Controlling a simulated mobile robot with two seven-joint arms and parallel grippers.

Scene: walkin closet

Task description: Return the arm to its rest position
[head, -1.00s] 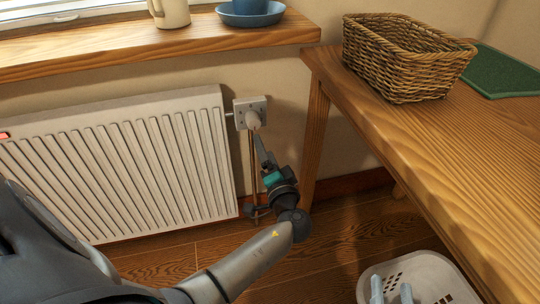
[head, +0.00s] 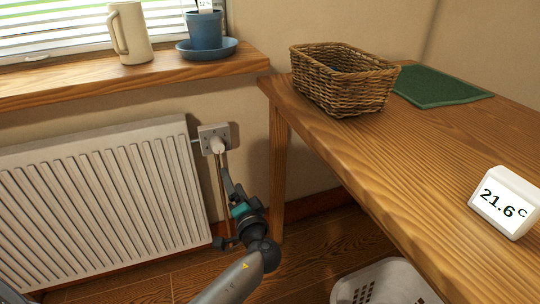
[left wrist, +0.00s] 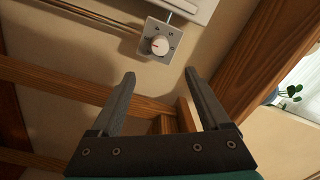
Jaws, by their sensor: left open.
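My left gripper (head: 229,187) is in front of the wall, below the white valve knob (head: 216,145) on its square plate at the radiator's right end. In the left wrist view the gripper (left wrist: 160,90) has its two fingers wide apart with nothing between them. The knob (left wrist: 159,45) shows beyond the fingertips, apart from them. My left arm comes in from the bottom of the head view. My right gripper is in neither view.
The white radiator (head: 100,200) stands left of my gripper. A wooden table (head: 420,170) to the right carries a wicker basket (head: 340,85), a green mat (head: 440,85) and a display reading 21.6 C (head: 505,203). A white laundry basket (head: 385,285) is below. The sill (head: 130,78) holds a jug (head: 130,35) and blue pot (head: 204,30).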

